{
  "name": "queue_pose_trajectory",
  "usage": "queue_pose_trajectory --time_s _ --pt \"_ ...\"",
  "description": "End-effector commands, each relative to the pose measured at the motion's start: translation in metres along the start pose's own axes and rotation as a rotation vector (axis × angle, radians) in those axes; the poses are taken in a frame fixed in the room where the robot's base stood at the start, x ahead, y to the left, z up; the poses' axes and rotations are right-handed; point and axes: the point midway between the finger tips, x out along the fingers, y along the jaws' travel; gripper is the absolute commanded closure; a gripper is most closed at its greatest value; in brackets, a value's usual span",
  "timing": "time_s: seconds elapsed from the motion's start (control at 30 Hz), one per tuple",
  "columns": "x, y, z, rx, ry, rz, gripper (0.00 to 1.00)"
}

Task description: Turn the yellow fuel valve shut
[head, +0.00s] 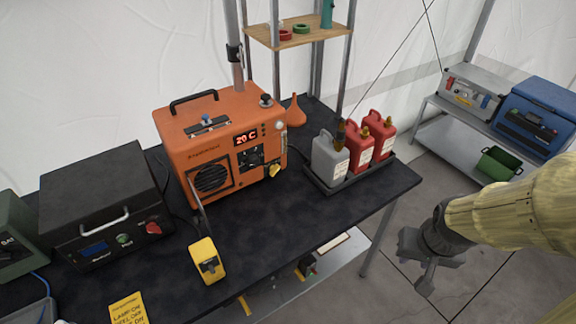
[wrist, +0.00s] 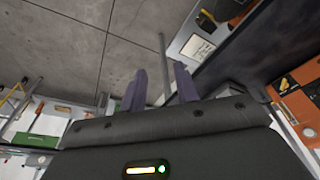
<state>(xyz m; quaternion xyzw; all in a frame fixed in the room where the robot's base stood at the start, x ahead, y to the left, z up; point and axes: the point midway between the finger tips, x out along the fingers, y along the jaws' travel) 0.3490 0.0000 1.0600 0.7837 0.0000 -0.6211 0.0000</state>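The yellow fuel valve (head: 274,171) is a small yellow handle low at the right end of the front of the orange heater (head: 205,150). The heater's red display reads 20 C. My gripper (head: 415,268) hangs over the floor, off the right end of the dark table and well apart from the valve. In the wrist view my gripper (wrist: 160,88) has its two fingers spread, with nothing between them. Part of the orange heater (wrist: 300,103) shows at that view's right edge, with a small yellow patch that I cannot surely identify as the valve.
A tray (head: 350,183) with a grey can (head: 329,160) and two red cans (head: 359,147) stands at the table's right end. A yellow device (head: 207,262) and a black box (head: 100,205) are on the table. Open floor (head: 400,290) lies below my gripper.

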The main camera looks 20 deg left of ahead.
Motion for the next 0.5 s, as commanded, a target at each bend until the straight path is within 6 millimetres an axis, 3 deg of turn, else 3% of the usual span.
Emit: queue_pose_trajectory --time_s 0.33,0.5 --pt "0.001 0.000 0.000 -0.002 0.000 0.001 0.69" --pt "0.018 -0.003 -0.015 -0.037 0.016 0.010 0.69"
